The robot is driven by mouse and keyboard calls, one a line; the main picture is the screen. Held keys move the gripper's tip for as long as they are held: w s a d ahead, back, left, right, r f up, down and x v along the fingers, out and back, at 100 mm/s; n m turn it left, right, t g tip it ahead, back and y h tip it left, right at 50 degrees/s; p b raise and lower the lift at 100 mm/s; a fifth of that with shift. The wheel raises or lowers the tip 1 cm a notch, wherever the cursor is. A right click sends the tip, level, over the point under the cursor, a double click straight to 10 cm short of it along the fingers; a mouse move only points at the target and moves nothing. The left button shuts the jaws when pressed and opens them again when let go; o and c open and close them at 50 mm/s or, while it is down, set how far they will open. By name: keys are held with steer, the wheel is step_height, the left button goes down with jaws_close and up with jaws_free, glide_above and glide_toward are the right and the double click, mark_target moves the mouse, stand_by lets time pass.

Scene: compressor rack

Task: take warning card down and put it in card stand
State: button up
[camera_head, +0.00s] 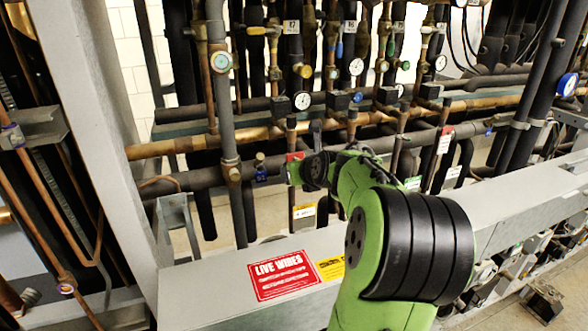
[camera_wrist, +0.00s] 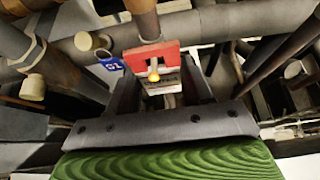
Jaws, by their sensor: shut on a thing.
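The warning card (camera_wrist: 140,55) is red above and white below, with a small yellow spot at its middle. It sits at the tips of my gripper (camera_wrist: 160,84) in the wrist view, in front of a copper pipe. The dark fingers stand on both sides of its lower part and are shut on it. I cannot tell whether the card still touches the pipe or valve behind it. In the head view a small red part of the card (camera_head: 295,157) shows beside my green wrist, which hides the fingers. I cannot make out a card stand in either view.
A grey beam (camera_head: 215,285) with a red "LIVE WIRES" label (camera_head: 283,275) runs below my arm. Dense vertical and horizontal pipes (camera_head: 190,143), valves and gauges fill the space behind. A blue tag (camera_wrist: 110,67) hangs left of the card.

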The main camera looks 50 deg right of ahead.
steer(key=shift+r+p, duration=0.3)
steer(key=shift+r, duration=0.05)
steer(key=shift+c, duration=0.6)
steer(key=shift+s+a+p, duration=0.2)
steer(key=shift+s+a, duration=0.2)
steer(key=shift+s, duration=0.25)
steer(key=shift+s+a+p, duration=0.2)
steer(key=shift+s+a, duration=0.2)
steer(key=shift+s, duration=0.25)
steer(key=shift+s+a+p, duration=0.35)
steer(key=shift+s+a, duration=0.25)
steer(key=shift+s, duration=0.4)
steer(key=shift+s+a+p, duration=0.35)
steer(key=shift+s+a, duration=0.25)
steer(key=shift+s, duration=0.4)
steer(key=shift+s+a+p, duration=0.35)
steer(key=shift+s+a, duration=0.25)
steer(key=shift+s, duration=0.4)
steer(key=shift+c, duration=0.4)
